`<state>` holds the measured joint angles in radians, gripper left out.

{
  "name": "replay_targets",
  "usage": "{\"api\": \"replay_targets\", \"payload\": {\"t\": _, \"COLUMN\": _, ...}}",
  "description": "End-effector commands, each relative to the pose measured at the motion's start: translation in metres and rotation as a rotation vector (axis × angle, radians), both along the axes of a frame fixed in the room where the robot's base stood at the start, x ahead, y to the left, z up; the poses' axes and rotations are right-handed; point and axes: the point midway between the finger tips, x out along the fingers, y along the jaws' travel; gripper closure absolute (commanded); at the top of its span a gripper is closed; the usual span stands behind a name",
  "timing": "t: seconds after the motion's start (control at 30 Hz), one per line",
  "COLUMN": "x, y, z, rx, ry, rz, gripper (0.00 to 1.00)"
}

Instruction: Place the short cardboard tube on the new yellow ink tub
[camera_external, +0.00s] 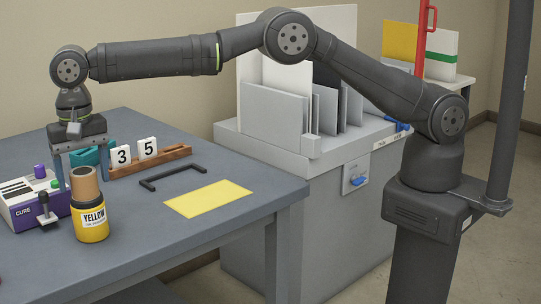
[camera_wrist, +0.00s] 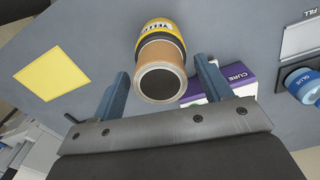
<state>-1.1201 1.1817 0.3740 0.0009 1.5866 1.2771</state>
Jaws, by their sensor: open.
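The short cardboard tube (camera_external: 84,186) stands upright on top of the yellow ink tub (camera_external: 91,222), which has a black band and a YELLOW label. In the wrist view the tube (camera_wrist: 161,68) shows its dark open end, with the tub (camera_wrist: 157,27) beyond it. The tube looks roughly in line with the tub. My gripper (camera_external: 84,180) is open above the tub, fingers pointing down. In the wrist view its fingers (camera_wrist: 162,72) are on either side of the tube's near end, with gaps on both sides. The tube's contact with the tub's lid is partly hidden.
A white and purple CURE box (camera_external: 35,208) with a joystick is close at left. A wooden rack (camera_external: 150,162) with number tiles 3 and 5, a black handle (camera_external: 173,178) and a yellow sheet (camera_external: 208,199) lie rightward.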

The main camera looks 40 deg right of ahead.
Motion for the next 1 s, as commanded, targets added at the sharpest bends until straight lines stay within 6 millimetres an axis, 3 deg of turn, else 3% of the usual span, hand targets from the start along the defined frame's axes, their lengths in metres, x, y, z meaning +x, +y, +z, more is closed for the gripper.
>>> {"api": "replay_targets", "payload": {"t": 0.2, "x": 0.0, "y": 0.001, "z": 0.041, "rx": 0.004, "ry": -0.002, "rz": 0.0, "gripper": 0.29}}
{"api": "replay_targets", "payload": {"t": 0.4, "x": 0.0, "y": 0.001, "z": 0.06, "rx": 0.001, "ry": 0.0, "rz": 0.0, "gripper": 0.29}}
{"api": "replay_targets", "payload": {"t": 0.8, "x": 0.0, "y": 0.0, "z": 0.066, "rx": 0.0, "ry": 0.0, "rz": 0.0, "gripper": 0.29}}
{"api": "replay_targets", "payload": {"t": 1.0, "x": 0.0, "y": 0.0, "z": 0.057, "rx": -0.002, "ry": 0.001, "rz": 0.0, "gripper": 0.29}}
